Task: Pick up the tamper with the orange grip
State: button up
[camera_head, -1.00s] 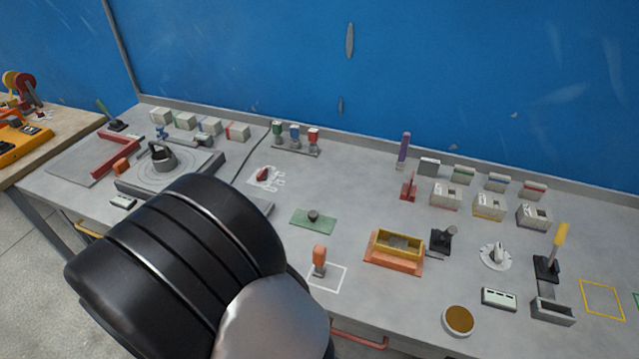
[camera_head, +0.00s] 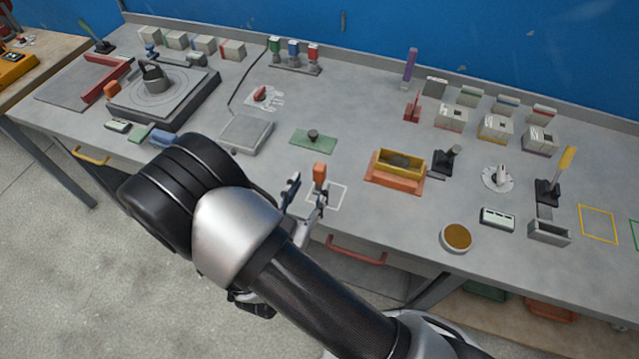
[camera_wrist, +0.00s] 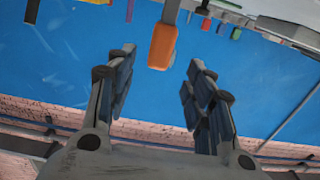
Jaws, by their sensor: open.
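The tamper with the orange grip (camera_head: 320,172) stands upright in the head view, at the white outlined square near the table's front edge. Its orange grip also shows in the wrist view (camera_wrist: 162,46), at top centre, beyond the fingertips and between their lines. My gripper (camera_head: 306,193) is open, with one finger left of the tamper and one low in front of it. In the wrist view my gripper (camera_wrist: 158,68) has its two fingers wide apart with nothing between the pads. The tamper's lower part is partly hidden by a finger in the head view.
An orange-based mould box (camera_head: 396,184) stands right of the tamper, and a green plate with a dark knob (camera_head: 313,141) lies behind it. A grey block (camera_head: 246,134) is to the left. A bowl of brown material (camera_head: 456,238) sits at the front right. Bare tabletop surrounds the tamper.

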aim_at(317, 174)
jog(key=shift+b+x, duration=0.75)
jog(key=shift+x, duration=2.75)
jog(key=shift+c, duration=0.4)
grip_shut()
